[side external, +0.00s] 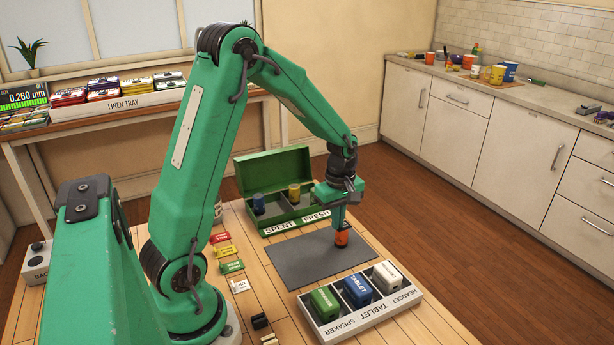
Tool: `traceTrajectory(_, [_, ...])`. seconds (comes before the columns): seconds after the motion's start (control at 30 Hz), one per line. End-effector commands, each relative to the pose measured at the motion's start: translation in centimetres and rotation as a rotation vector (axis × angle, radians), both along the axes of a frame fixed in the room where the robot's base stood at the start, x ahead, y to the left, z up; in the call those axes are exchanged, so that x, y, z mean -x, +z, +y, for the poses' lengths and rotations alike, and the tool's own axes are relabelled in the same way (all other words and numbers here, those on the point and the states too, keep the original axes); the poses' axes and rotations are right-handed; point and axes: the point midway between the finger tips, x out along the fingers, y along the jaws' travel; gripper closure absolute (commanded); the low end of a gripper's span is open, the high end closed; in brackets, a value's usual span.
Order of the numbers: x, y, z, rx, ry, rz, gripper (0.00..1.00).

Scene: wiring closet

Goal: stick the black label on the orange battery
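The orange battery (342,239) is upright at the right part of the grey mat (300,262). My gripper (340,229) points straight down over it, with its tip at the battery's top. The fingers are too small and too covered to show whether they close on the battery. I cannot tell whether the battery touches the mat. A small black piece (259,321) lies at the front of the table; I cannot tell whether it is the black label. Red (220,238), yellow (225,251), green (232,267) and white (239,286) labels lie in a row left of the mat.
An open green box (270,170) behind the mat holds a blue and a yellow battery. A white tray (375,318) marked SPEAKER, TABLET, HEADSET holds green, blue and white blocks at front right. A small cream piece (269,339) lies at the front. The mat's left part is clear.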

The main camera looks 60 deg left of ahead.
Motion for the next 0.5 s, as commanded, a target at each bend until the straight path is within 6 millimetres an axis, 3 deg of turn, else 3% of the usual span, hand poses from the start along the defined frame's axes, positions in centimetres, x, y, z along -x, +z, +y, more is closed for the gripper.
traceTrajectory(0.47, [0.08,-0.13,-0.03,0.001,0.0,0.003,1.0])
traceTrajectory(0.5, [0.08,-0.13,-0.03,0.001,0.0,0.003,0.94])
